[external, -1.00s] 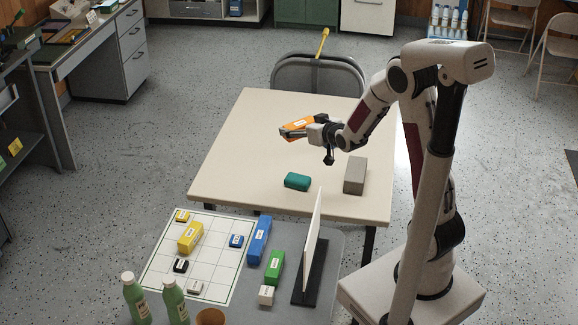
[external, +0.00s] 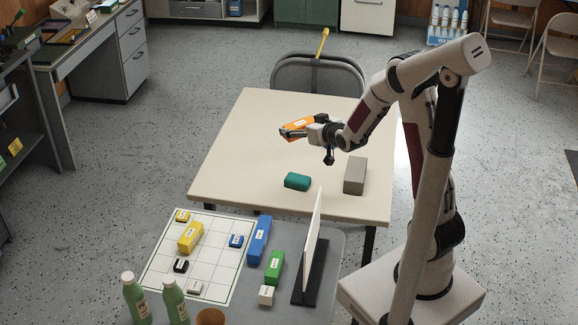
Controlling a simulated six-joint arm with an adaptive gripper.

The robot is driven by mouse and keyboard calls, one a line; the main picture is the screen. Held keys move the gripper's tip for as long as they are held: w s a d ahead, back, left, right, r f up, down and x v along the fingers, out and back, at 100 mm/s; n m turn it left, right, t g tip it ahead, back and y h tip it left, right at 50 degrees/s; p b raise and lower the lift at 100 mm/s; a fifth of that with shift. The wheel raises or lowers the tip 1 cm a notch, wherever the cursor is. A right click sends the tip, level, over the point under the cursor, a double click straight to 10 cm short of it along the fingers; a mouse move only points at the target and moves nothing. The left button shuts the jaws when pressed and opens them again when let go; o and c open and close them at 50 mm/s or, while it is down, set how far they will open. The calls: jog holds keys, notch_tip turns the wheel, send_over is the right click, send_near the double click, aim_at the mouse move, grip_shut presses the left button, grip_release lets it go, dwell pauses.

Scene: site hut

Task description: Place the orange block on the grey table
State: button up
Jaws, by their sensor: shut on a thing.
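The orange block (external: 298,126) has a white label and is in my gripper (external: 306,131), over the cream table (external: 235,155). My gripper is shut on it and holds it roughly level; its exact height above the tabletop is hard to tell. The grey table (external: 325,245) stands at the front and carries a white gridded board (external: 208,252). A yellow block (external: 191,237), a blue block (external: 259,241) and a green block (external: 274,267) are on or beside that board, with several small blocks.
A teal block (external: 297,181) and a grey-brown box (external: 355,175) sit on the cream table. An upright white panel on a black base (external: 312,250) stands on the grey table's right part. Green bottles (external: 175,300) and a brown cup (external: 210,317) stand at its front.

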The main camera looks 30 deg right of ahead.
jog(key=s+a+f+n+y, duration=0.1)
jog(key=a+f, duration=0.2)
jog(key=a, duration=0.5)
jog(key=s+a+f+n+g+y, duration=0.1)
jog(key=a+f+n+y, duration=0.15)
jog(key=a, duration=0.45)
jog(key=s+a+f+y, duration=0.1)
jog(key=a+f, duration=0.3)
jog(key=a, duration=0.4)
send_over(208, 255)
jog(key=shift+f, duration=3)
jog(key=shift+n+y, duration=0.25)
jog(key=shift+n, duration=0.2)
jog(key=shift+f, duration=0.15)
jog(key=shift+f, duration=2.75)
jog(key=shift+f, duration=0.1)
jog(key=shift+f, duration=2.05)
